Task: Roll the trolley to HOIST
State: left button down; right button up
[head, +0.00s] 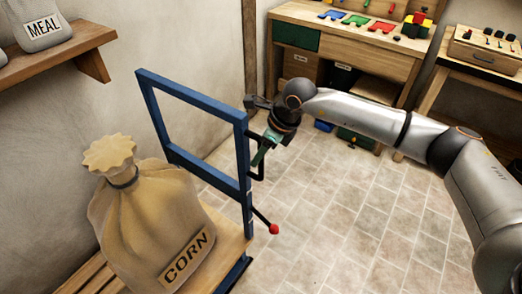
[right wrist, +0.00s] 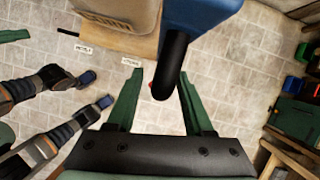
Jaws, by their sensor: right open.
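The trolley has a blue upright frame (head: 196,164) and a wooden deck (head: 228,243). A tied sack (head: 150,220) marked CORN stands on the deck. A lever with a red knob (head: 273,229) sticks out low beside the frame. My right gripper (head: 260,158) is at the frame's right post. In the right wrist view its green fingers (right wrist: 160,74) are open, with the black grip (right wrist: 172,62) of the trolley showing between them. I cannot tell whether they touch it. My left gripper does not show clearly in either view.
A wooden shelf (head: 62,58) with a MEAL sack (head: 42,28) is on the left wall. A workbench (head: 340,46) with coloured pieces stands at the back, with another table (head: 484,58) to its right. Tiled floor (head: 345,215) right of the trolley is clear. Small floor labels (right wrist: 131,62) are hard to read.

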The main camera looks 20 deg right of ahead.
grip_shut()
dwell(0.3)
dwell(1.1)
